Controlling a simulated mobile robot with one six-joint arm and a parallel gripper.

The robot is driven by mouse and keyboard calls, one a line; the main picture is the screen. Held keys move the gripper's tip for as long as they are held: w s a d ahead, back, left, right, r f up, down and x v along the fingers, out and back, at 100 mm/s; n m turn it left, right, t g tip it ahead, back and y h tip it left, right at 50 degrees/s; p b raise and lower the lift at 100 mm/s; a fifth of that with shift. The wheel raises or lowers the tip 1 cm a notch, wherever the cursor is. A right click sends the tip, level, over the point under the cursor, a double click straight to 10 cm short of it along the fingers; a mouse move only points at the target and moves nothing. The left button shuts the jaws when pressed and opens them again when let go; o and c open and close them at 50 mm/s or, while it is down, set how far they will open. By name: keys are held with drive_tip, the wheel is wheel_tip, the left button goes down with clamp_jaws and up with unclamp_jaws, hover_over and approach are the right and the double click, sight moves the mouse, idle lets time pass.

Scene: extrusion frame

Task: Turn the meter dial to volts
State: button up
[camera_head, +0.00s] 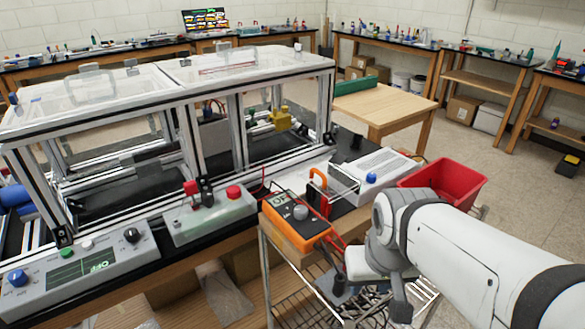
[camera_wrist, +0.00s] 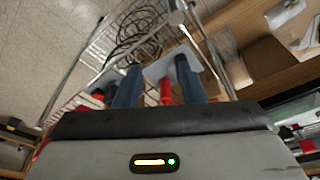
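The meter (camera_head: 297,224) is an orange box with a dark face, lying at the right end of the black bench. Its round grey dial (camera_head: 300,212) shows on the face, and its small display seems to read OFF. I cannot read the dial's pointer. My gripper (camera_head: 337,286) is low, to the right and in front of the meter, apart from the dial. In the wrist view my gripper (camera_wrist: 156,72) has its two dark fingers spread with a gap between them. A red rod (camera_wrist: 165,91) shows in or behind that gap; its contact with the fingers is unclear. The dial is not in the wrist view.
A control box with red knobs (camera_head: 211,217) stands left of the meter. An orange-handled item (camera_head: 318,180) and a white box with a blue knob (camera_head: 372,178) are behind it. A red bin (camera_head: 446,182) is right. A wire rack with cables (camera_wrist: 135,40) lies below.

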drive_tip(key=shift+o, duration=1.1)
drive_tip(key=shift+w+r, duration=0.15)
drive_tip(key=shift+o, duration=0.6)
drive_tip(key=w+a+r+n, duration=0.2)
drive_tip(key=w+n, duration=0.1)
drive_tip(key=w, duration=0.3)
drive_tip(key=w+a+r+n+g, duration=0.1)
drive_tip(key=w+a+r+n, duration=0.2)
drive_tip(key=w, duration=0.3)
drive_tip(key=shift+w+a+r, duration=0.3)
drive_tip(key=shift+r, duration=0.05)
drive_tip(key=r+n+g, duration=0.2)
drive_tip(key=n, duration=0.3)
hover_over(300, 208)
drive_tip(key=shift+s+d+f+b, duration=0.1)
drive_tip(key=shift+f+b, duration=0.1)
drive_tip(key=shift+b, duration=0.2)
drive_tip(key=shift+f, duration=0.5)
wheel_tip(300, 208, down, 7)
drive_tip(key=shift+r, duration=0.15)
drive_tip(key=shift+c, duration=0.4)
